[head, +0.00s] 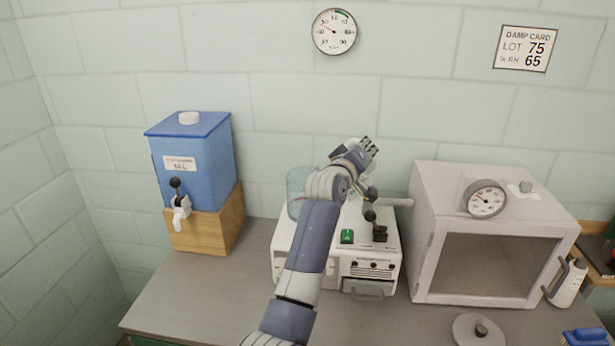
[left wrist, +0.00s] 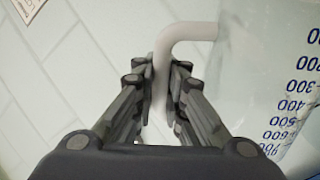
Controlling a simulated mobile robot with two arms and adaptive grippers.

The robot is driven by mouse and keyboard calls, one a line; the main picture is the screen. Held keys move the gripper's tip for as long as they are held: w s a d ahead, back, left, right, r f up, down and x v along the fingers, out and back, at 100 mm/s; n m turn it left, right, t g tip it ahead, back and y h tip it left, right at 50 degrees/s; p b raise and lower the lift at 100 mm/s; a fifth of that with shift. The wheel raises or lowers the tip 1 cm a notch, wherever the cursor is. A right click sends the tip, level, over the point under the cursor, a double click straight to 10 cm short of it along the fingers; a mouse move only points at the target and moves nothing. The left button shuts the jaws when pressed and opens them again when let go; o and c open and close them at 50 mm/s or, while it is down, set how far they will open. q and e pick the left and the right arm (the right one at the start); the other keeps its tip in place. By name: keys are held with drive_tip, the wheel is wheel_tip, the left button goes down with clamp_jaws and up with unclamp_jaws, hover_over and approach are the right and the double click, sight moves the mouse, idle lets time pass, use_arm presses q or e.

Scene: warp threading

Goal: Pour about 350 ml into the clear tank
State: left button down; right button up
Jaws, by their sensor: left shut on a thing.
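My left gripper (head: 368,148) is over the back of the white machine (head: 284,245) in the head view. In the left wrist view its fingers (left wrist: 163,80) are shut on a pale bent handle (left wrist: 190,32). The handle reaches toward a clear vessel with blue volume marks (left wrist: 270,75). A clear, bluish vessel (head: 296,186) also shows at the machine's top left in the head view, partly hidden by my left arm. I cannot tell whether this is the tank or a separate jug. No liquid level can be read. My right gripper is not in view.
A blue container with a tap (head: 215,160) stands on a wooden block (head: 222,230) at the left. A white cabinet with a window and dial (head: 450,195) stands close right of the machine. A round lid (head: 478,328) lies in front of it. The left bench (head: 190,290) is clear.

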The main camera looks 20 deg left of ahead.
use_arm(q)
drive_tip(key=shift+w+a+r+n+p, duration=0.15)
drive_tip(key=shift+a+r+n+p, duration=0.55)
drive_tip(key=shift+a+r+n, duration=1.2)
idle(5.7)
